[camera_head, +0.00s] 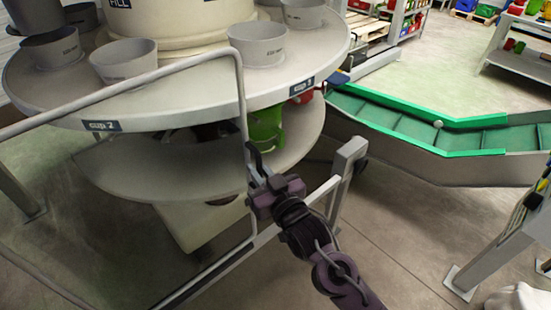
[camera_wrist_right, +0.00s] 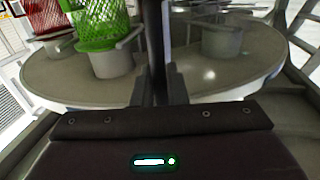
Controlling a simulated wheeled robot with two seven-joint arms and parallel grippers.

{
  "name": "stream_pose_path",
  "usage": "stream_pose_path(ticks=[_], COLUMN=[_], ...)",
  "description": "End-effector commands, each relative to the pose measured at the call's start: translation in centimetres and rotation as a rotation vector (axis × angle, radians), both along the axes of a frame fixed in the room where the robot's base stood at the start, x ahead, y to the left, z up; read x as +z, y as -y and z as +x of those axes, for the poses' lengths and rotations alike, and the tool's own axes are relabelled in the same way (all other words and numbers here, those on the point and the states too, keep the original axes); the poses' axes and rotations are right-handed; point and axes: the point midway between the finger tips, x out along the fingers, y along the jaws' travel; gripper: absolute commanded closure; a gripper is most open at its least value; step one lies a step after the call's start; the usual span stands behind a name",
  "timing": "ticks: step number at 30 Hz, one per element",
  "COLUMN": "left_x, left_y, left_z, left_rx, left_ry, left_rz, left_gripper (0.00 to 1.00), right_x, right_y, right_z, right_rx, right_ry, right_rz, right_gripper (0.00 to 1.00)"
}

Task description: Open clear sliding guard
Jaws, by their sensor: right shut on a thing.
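The clear guard has a grey tubular frame (camera_head: 239,92) that crosses in front of the round cup machine. Its top bar slopes down to the left, and its upright runs down at the right. The clear panel itself is hard to make out. My left gripper is not in view.
The round table (camera_head: 200,112) carries grey cups (camera_head: 124,60) and sits over a lower disc (camera_head: 150,178). A green net (camera_head: 265,126) hangs between them. A green-edged conveyor (camera_head: 420,135) lies at the right. A grey post (camera_head: 343,170) stands close right of my gripper.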

Motion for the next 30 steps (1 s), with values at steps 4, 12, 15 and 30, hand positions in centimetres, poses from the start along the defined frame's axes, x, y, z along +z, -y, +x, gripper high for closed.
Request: stream_pose_path(ticks=[4, 12, 15, 30], left_x=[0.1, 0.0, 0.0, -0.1], left_y=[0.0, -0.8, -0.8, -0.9], left_z=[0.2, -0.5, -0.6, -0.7], left_rx=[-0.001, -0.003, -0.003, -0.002], left_ry=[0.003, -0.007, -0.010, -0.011], left_rz=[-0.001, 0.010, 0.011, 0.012], left_gripper=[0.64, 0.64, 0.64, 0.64], right_x=[-0.1, -0.1, -0.1, -0.1], right_y=[-1.0, -1.3, -1.3, -1.1], right_z=[-0.8, -1.0, -1.0, -1.1], right_rx=[0.001, 0.001, 0.001, 0.000], right_ry=[-0.001, -0.001, -0.001, -0.001], right_rz=[0.000, 0.000, 0.000, 0.000], right_gripper=[1.00, 1.00, 1.00, 0.71])
